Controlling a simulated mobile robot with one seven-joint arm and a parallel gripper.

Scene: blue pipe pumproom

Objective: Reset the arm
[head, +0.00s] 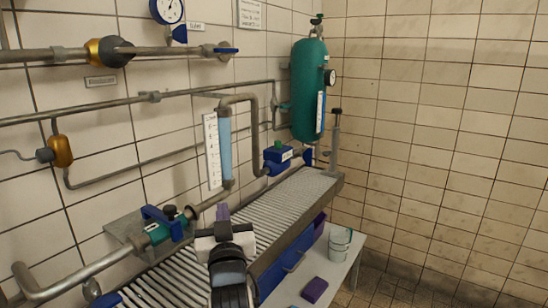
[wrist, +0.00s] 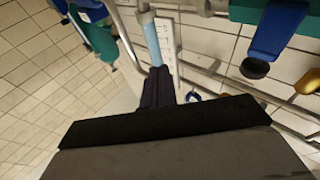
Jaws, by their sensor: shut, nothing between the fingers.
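My gripper (head: 223,213) is in the lower middle of the head view, above the ribbed metal grating (head: 275,208). Its dark fingers are shut with nothing between them. In the wrist view the closed fingers (wrist: 158,88) point up the picture towards a light blue sight tube (wrist: 150,35) beside a white scale. In the head view this tube (head: 224,148) is on the tiled wall, above and behind the gripper. My arm hides part of the grating.
A blue-handled valve (head: 163,222) on a pipe is left of the gripper. A green tank (head: 309,90) hangs in the corner. A blue pump-like unit (head: 278,157) sits behind the grating. A bucket (head: 340,243) and a purple block (head: 314,289) are on a low bench. The right-hand wall is bare.

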